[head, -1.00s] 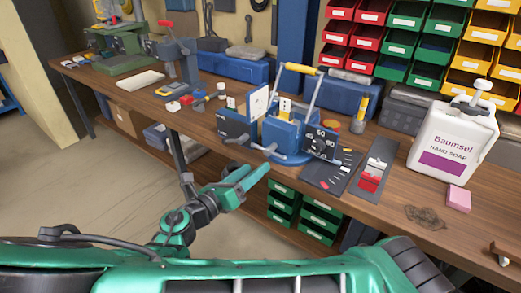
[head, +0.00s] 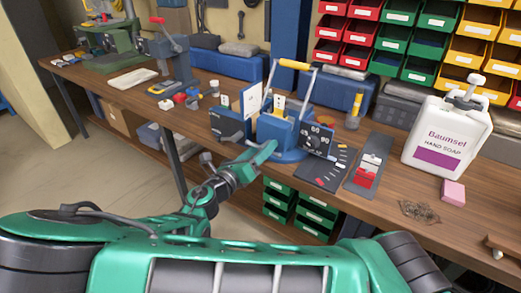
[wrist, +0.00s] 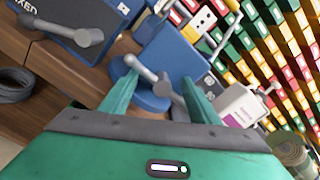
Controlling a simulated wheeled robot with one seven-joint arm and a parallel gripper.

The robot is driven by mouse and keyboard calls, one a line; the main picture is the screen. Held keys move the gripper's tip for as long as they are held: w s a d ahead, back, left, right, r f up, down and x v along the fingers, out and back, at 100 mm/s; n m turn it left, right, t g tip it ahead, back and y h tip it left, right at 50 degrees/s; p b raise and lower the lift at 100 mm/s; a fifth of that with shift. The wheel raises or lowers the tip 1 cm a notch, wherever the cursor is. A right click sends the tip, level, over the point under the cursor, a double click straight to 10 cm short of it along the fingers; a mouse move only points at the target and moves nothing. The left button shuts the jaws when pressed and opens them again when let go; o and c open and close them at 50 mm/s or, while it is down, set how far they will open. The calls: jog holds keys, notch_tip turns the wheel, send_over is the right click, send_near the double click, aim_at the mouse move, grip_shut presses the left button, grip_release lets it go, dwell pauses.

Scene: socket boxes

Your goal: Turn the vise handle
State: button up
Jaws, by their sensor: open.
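The blue vise (head: 276,132) stands on a round blue base on the bench. In the wrist view its blue body (wrist: 178,50) is straight ahead, with a grey bar handle (wrist: 147,74) on its front. My gripper (head: 270,149) is at the front of the vise. In the wrist view its two green fingers (wrist: 160,95) are apart, with the handle between or just beyond their tips. I see no grip on it, and contact is unclear. In the head view the handle is hidden behind my gripper.
A dark blue box (wrist: 75,25) with another grey bar handle stands left of the vise. A black dial panel (head: 318,140) is at its right. Green drawers (head: 315,215) sit under the bench.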

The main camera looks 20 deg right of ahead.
jog(key=c, duration=1.4)
grip_shut()
jog(key=shift+w, duration=0.1)
jog(key=shift+a+m, duration=0.1)
jog(key=shift+m, duration=0.2)
